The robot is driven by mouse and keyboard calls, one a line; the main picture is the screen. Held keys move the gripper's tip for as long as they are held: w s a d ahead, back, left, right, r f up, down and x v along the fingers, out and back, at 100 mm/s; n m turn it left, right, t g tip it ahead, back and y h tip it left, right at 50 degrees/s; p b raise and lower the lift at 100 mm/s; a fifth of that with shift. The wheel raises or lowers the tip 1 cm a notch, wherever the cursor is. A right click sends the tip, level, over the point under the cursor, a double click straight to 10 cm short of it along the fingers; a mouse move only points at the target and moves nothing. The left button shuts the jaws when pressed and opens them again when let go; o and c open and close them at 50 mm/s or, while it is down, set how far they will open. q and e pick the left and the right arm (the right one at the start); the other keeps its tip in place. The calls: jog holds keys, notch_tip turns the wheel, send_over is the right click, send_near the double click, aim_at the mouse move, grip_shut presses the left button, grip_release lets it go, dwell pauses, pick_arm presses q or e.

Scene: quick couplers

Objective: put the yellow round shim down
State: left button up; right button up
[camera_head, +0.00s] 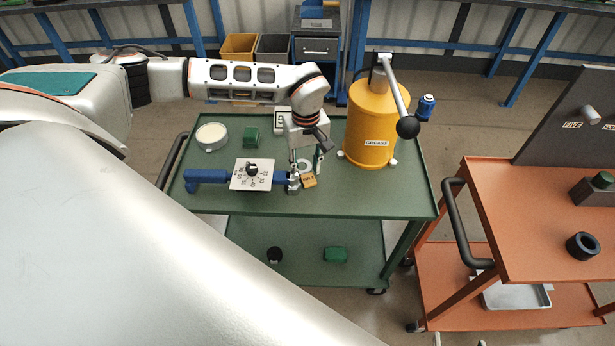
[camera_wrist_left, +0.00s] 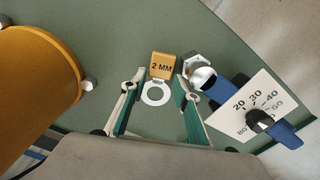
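The shim is a pale flat ring (camera_wrist_left: 156,94) with a yellow-orange tab marked "2 MM" (camera_wrist_left: 162,66) at its edge. In the head view its tab (camera_head: 309,183) is near the front edge of the green cart top (camera_head: 370,205). The shim appears to lie on the cart top. My left gripper (camera_head: 307,168) points down over it. In the left wrist view its two fingers (camera_wrist_left: 158,88) are spread on either side of the shim, with visible gaps. My right gripper is not in view.
A blue tool with a white dial plate (camera_head: 252,174) lies just left of the shim. A yellow grease canister (camera_head: 371,125) stands to the right. A round white dish (camera_head: 211,136) and a green block (camera_head: 251,136) are behind. An orange cart (camera_head: 530,250) stands at right.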

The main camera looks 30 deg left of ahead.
pick_arm(q)
jog(key=shift+f, duration=0.6)
jog(key=c, duration=0.8)
jog(key=shift+r, duration=0.1)
